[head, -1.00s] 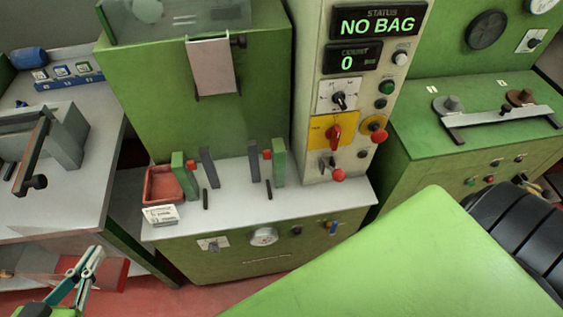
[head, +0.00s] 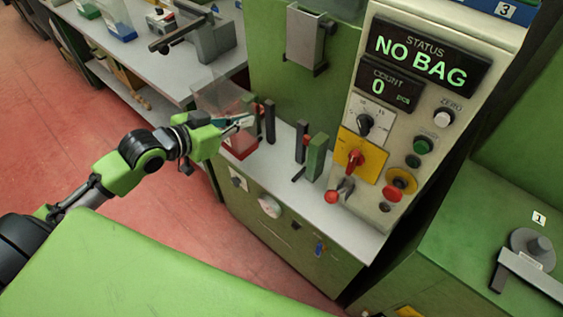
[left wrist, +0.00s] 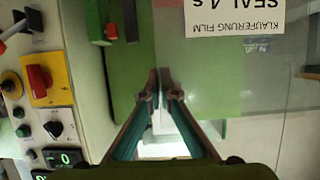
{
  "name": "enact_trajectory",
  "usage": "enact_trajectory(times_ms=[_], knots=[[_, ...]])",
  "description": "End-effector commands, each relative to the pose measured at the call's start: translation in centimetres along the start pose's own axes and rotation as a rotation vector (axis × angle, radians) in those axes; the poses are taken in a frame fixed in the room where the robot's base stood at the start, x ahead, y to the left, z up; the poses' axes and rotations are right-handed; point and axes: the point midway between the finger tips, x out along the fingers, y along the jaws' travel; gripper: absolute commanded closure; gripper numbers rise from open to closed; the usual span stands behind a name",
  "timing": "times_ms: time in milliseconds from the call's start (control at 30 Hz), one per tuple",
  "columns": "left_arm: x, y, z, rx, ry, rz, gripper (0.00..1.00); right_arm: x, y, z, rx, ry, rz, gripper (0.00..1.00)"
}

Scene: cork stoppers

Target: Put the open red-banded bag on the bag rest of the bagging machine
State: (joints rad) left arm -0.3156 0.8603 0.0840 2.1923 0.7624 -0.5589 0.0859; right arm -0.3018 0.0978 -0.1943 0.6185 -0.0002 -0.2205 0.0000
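The clear bag (head: 218,94) stands at the left end of the bagging machine's white top, in the head view. In the left wrist view its see-through film (left wrist: 245,120) fills the right side. My left gripper (head: 247,121) is at the bag's edge, beside the left posts. In the wrist view its fingertips (left wrist: 158,82) are nearly together with the film edge between them. The bag rest is among the dark posts (head: 301,142) and green block (head: 316,157) on the white top. A red patch (head: 240,146) shows below the gripper; I cannot tell band from tray. My right gripper is not visible.
The status display (head: 420,62) reads NO BAG and the count 0. The control column with its red knob (head: 355,160) rises right of the posts. A side table with a grey device (head: 208,38) is behind left. Red floor is open at left.

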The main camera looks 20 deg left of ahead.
Motion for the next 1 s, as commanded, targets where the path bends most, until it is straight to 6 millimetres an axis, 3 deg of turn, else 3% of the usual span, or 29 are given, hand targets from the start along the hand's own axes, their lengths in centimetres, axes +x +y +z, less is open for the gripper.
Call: enact_trajectory(times_ms=[100, 200, 367, 600, 700, 1000], knots=[[0.7, -1.9, -0.9, -0.011, 0.005, -0.022, 1.0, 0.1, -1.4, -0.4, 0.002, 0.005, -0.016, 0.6], [1.5, -1.7, -1.1, -0.019, 0.008, -0.026, 1.0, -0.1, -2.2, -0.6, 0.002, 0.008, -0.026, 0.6], [3.9, 0.7, -0.8, -0.023, 0.01, -0.024, 1.0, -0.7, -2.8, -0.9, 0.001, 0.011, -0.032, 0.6], [8.0, 4.8, -0.1, -0.022, 0.007, -0.022, 1.0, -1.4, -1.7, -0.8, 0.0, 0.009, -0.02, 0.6], [9.8, 5.9, 1.7, -0.021, 0.003, -0.023, 1.0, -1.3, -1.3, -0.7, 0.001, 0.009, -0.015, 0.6], [12.4, 7.7, 3.8, -0.016, 0.005, -0.025, 1.0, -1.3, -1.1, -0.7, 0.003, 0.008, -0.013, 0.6]])
